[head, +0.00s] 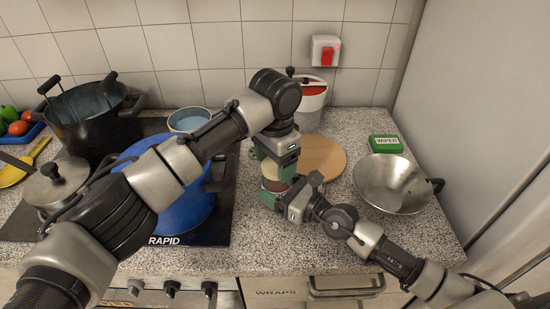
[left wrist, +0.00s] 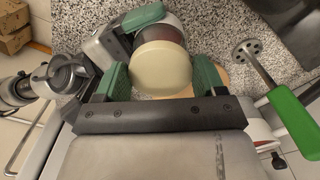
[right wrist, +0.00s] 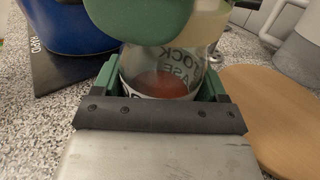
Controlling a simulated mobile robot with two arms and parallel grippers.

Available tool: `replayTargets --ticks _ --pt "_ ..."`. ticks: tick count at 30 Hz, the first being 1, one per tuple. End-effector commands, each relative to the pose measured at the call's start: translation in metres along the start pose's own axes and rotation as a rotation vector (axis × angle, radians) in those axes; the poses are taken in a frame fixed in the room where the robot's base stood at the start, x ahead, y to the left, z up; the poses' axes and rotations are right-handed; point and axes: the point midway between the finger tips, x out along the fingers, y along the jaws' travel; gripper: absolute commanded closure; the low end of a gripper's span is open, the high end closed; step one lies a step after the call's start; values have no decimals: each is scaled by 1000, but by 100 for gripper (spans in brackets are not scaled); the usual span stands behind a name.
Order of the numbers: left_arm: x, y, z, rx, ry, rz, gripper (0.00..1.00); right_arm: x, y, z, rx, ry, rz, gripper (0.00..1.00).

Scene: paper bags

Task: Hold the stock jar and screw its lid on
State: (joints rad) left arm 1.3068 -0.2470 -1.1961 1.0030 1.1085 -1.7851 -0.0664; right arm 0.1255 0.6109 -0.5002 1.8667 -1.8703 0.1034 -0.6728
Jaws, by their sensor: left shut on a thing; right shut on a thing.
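The stock jar (right wrist: 165,80) is clear glass with dark lettering and reddish-brown contents. It stands upright on the speckled counter, and a little of it shows in the head view (head: 274,186). My right gripper (head: 277,196) is shut around the jar's body from the front. The round cream lid (left wrist: 162,68) lies between the green fingers of my left gripper (left wrist: 162,80), which is shut on it from above. In the right wrist view the lid is at the jar's mouth, partly hidden by a green finger. I cannot tell whether it is seated or threaded.
A round wooden board (head: 322,158) lies just behind and right of the jar. A metal wok (head: 392,184) and a green box (head: 385,144) stand further right. A blue pot (head: 185,212) on the hob is close on the left. A red-and-white canister (head: 312,103) stands behind.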

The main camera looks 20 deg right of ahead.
Motion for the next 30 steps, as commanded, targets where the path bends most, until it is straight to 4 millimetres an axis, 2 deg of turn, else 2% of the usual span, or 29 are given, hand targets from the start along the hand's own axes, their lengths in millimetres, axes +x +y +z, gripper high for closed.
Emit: replayTargets --ticks 7,8,13,30 --pt "6 0 0 0 0 0 52 0 0 -1 1 3 1 65" --pt "5 0 0 0 1 0 26 0 0 -1 1 3 1 65" --pt "5 0 0 0 0 0 1 0 0 -1 1 3 1 65" --pt "5 0 -2 0 0 1 1 0 0 -1 1 3 1 65"
